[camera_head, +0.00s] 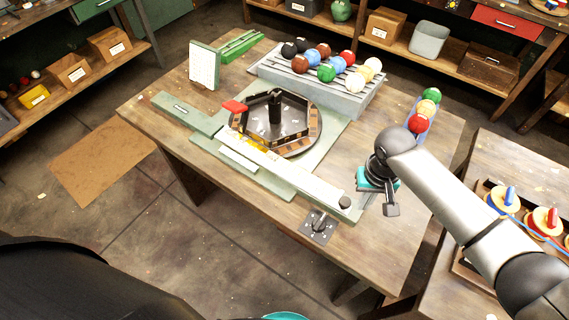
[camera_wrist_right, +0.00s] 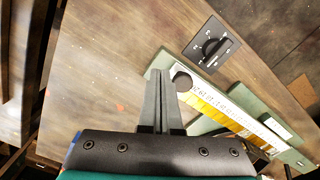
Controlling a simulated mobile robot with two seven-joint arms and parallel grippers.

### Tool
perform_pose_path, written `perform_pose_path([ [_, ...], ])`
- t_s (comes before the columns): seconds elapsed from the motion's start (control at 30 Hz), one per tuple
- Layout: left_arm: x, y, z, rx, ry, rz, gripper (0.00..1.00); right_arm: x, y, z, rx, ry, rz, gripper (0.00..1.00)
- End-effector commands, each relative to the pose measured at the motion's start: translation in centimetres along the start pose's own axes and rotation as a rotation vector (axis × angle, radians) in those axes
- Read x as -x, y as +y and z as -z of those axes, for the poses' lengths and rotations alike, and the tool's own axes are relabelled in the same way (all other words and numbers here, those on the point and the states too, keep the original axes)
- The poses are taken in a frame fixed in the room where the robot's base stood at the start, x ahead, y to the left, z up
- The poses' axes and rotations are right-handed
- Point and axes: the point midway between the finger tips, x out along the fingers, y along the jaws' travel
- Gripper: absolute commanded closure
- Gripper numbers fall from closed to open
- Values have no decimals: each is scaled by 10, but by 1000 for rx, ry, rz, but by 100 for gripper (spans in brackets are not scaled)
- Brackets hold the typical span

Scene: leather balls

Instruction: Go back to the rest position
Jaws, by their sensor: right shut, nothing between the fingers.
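My right gripper (camera_head: 391,208) hangs over the right part of the wooden table (camera_head: 405,250), with its arm coming in from the right. In the right wrist view its two fingers (camera_wrist_right: 163,85) are together and hold nothing. They show beside the black knob (camera_wrist_right: 182,81) at the end of a ruled bar, and I cannot tell the height gap. In the head view that knob (camera_head: 345,202) is left of the gripper. My left gripper is not in view.
A black dial (camera_head: 318,226) is at the table's front edge. A hexagonal tray (camera_head: 303,139) sits mid-table. Several coloured balls lie on a grey rack (camera_head: 340,100) behind, and others stand in a blue holder (camera_head: 421,138). A second table with discs (camera_head: 508,200) is at right.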

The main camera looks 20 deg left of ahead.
Motion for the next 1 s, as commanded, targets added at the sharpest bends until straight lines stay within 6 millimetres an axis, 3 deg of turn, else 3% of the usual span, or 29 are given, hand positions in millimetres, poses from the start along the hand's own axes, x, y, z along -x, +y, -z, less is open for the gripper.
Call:
perform_pose_path([
  [0.03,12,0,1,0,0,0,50,10,1,-1,-1,-1,0,100],
  [0.13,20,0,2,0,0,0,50,16,2,-2,0,-1,-1,100],
  [0.7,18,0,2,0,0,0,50,13,0,-3,4,1,4,100],
  [0.83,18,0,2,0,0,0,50,10,-18,-14,38,11,44,100],
  [1.0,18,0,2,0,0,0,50,13,-58,-43,110,67,146,100],
])
